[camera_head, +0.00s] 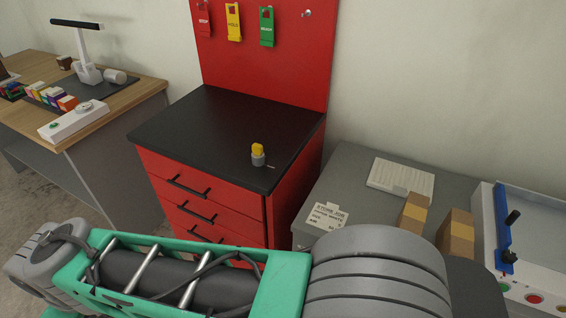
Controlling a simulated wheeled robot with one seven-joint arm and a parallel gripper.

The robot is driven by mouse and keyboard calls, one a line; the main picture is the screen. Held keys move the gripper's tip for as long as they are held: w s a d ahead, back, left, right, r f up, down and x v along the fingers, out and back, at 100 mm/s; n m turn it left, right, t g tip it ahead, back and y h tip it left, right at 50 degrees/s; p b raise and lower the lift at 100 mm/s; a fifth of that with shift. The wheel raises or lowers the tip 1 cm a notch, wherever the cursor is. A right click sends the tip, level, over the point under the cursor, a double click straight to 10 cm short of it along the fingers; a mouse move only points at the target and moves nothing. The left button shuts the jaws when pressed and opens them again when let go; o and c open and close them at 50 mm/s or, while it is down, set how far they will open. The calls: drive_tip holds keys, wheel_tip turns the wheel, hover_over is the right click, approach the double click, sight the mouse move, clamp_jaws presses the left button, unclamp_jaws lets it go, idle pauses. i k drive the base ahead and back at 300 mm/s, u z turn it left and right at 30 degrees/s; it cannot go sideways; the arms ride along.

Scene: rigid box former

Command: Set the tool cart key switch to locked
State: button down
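The red tool cart (285,213) stands in the middle with a black top (205,124) and several drawers with black handles. A key switch (258,154) sits near the front right of the black top. It has a grey round base and a yellow knob, with a small light mark on the top beside it. The knob's exact setting is too small to read. My arm crosses the bottom of the view in front of the cart and hides its lower part. My gripper is not in view.
Red, yellow and green tags (233,22) hang on the cart's red back panel. At left is a wooden desk (130,88) with a lamp (84,50). At right, a grey table (345,168) holds papers, small boxes (457,233) and a machine with buttons (534,298).

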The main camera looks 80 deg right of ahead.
sight(257, 161)
drive_tip(key=z, duration=0.1)
drive_tip(key=k, duration=0.55)
drive_tip(key=z, duration=1.8)
